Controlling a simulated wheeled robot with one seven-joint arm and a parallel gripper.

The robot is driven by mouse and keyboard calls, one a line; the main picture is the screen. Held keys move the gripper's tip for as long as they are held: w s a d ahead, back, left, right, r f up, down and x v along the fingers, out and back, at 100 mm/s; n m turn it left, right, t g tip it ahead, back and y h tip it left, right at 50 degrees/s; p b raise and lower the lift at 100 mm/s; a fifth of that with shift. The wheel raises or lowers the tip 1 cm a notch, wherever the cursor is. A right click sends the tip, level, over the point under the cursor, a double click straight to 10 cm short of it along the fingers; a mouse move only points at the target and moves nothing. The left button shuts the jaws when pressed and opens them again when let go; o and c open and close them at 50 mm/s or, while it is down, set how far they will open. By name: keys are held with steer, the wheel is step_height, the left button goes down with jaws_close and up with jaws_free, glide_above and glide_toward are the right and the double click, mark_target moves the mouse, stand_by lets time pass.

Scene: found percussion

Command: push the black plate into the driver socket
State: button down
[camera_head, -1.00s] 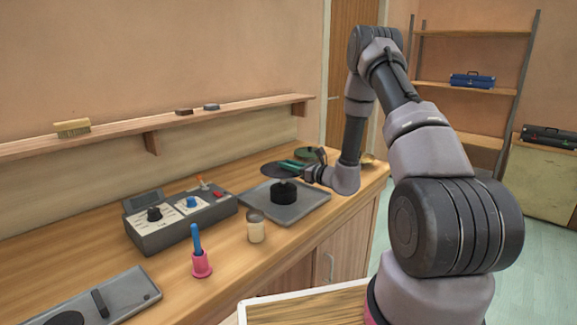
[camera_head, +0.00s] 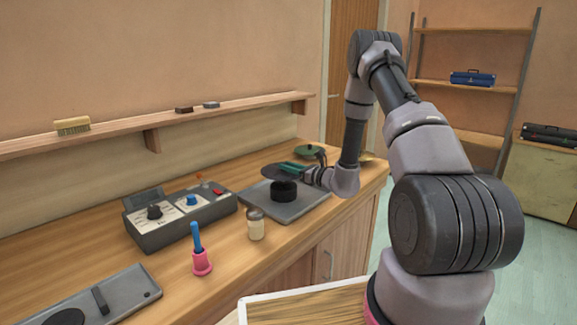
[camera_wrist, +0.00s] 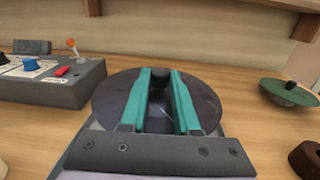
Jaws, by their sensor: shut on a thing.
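The black plate (camera_head: 268,172) is a dark round disc, held over the driver, a black cylinder (camera_head: 284,192) on a grey base tray (camera_head: 300,206). My gripper (camera_head: 296,168) has teal fingers and is shut on a black knob or stem at the plate's middle. In the wrist view the plate (camera_wrist: 112,103) spreads out under the fingers (camera_wrist: 160,82). The plate looks close to level in the wrist view. The socket itself is hidden under the plate, and I cannot tell whether the plate touches the driver.
A grey control box (camera_head: 180,222) with knobs stands left of the tray. A jar (camera_head: 255,225) and a pink bell with a blue handle (camera_head: 202,262) stand in front. A green disc (camera_head: 308,152) lies behind my gripper. A wall shelf (camera_head: 150,132) runs above.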

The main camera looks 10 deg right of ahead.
steer(key=shift+f, duration=0.2)
steer(key=shift+f, duration=0.35)
steer(key=shift+f, duration=0.15)
steer(key=c, duration=0.6)
jaws_free()
steer(key=shift+o, duration=0.2)
steer(key=v, duration=1)
steer(key=shift+s+d, duration=0.25)
steer(key=shift+s, duration=0.05)
